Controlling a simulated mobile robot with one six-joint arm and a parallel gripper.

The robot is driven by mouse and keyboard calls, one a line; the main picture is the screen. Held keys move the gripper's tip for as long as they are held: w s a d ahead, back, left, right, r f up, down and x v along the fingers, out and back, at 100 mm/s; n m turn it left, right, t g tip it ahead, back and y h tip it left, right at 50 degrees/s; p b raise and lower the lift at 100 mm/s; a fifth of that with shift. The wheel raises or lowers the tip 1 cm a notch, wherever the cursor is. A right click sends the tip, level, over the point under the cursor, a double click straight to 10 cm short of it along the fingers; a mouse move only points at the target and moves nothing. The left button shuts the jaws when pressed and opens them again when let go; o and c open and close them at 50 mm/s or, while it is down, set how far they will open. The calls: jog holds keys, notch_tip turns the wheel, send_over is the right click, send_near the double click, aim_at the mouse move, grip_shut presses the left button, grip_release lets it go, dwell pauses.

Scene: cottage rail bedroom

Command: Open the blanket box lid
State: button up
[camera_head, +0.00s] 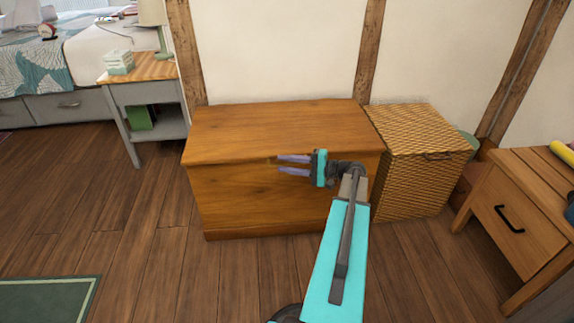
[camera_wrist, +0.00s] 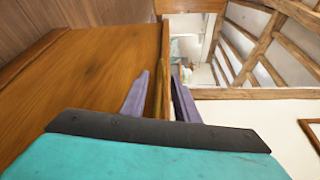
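The blanket box (camera_head: 255,205) is a long orange-brown wooden chest against the wall. Its lid (camera_head: 270,125) lies flat and looks closed. My gripper (camera_head: 279,164) is at the front of the box, right of its middle, with its two purple-grey fingers pointing left along the lid's front edge. In the wrist view the fingers (camera_wrist: 160,100) stand apart, with a thin strip of wood, apparently the lid's edge, between them. A gap shows beside the strip, so the gripper looks open. Whether a finger touches the wood cannot be told. The wooden panel of the box (camera_wrist: 90,85) fills the wrist view's left side.
A wicker hamper (camera_head: 415,165) stands close to the box's right end. A wooden drawer unit (camera_head: 520,215) is farther right. A grey bedside table (camera_head: 150,100) and the bed are at the left. The floor (camera_head: 150,240) before the box is clear, with a green rug (camera_head: 45,300) front left.

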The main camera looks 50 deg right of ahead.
grip_shut()
jog(key=shift+d, duration=0.15)
